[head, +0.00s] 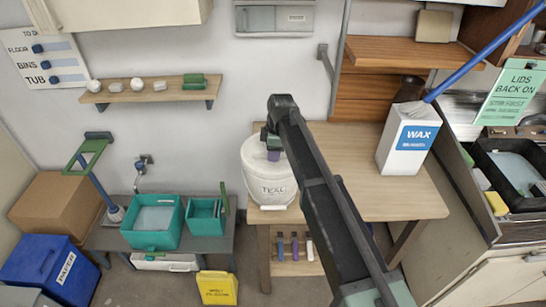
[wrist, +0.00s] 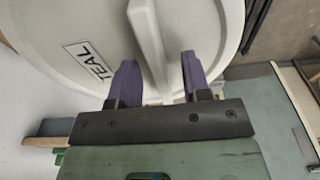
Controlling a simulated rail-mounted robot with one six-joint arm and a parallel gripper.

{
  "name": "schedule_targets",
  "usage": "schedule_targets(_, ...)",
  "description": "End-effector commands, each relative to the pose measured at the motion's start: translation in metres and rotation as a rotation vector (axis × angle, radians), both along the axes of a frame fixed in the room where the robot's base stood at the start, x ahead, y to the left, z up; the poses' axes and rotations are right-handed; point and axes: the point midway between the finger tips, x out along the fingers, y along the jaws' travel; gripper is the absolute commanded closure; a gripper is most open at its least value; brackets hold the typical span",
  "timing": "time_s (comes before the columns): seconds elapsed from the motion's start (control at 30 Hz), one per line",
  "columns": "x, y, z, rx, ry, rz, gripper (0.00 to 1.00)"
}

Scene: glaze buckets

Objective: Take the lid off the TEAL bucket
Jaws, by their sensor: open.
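The white bucket (head: 272,188) marked TEAL stands near the left end of the wooden table, partly behind my arm. Its pale lid (head: 252,154) is on top. In the wrist view the lid (wrist: 65,25) fills much of the picture, with a TEAL label (wrist: 88,60) and a raised straight handle bar (wrist: 148,35) across it. My gripper (wrist: 157,62) is open, with one purple finger on each side of the bar and gaps showing between. In the head view my gripper (head: 272,148) is over the lid, mostly hidden by my arm.
A white WAX box (head: 408,138) with a blue pole leaning at it stands on the table (head: 420,195) at right. A wall shelf (head: 150,93) holds small items. Teal tubs (head: 153,222) sit on a low bench at left. A yellow sign (head: 217,288) stands in front.

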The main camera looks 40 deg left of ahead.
Motion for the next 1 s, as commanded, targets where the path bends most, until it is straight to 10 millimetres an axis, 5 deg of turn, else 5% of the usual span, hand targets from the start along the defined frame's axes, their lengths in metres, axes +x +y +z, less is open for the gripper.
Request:
schedule_targets(0.37,0.0002,-0.0001,-0.0037,0.000,0.000,-0.001,0.56)
schedule_targets(0.63,0.0002,-0.0002,-0.0027,0.000,0.000,-0.001,0.98)
schedule_targets(1.0,0.0002,-0.0002,0.0024,0.000,0.000,-0.001,1.00)
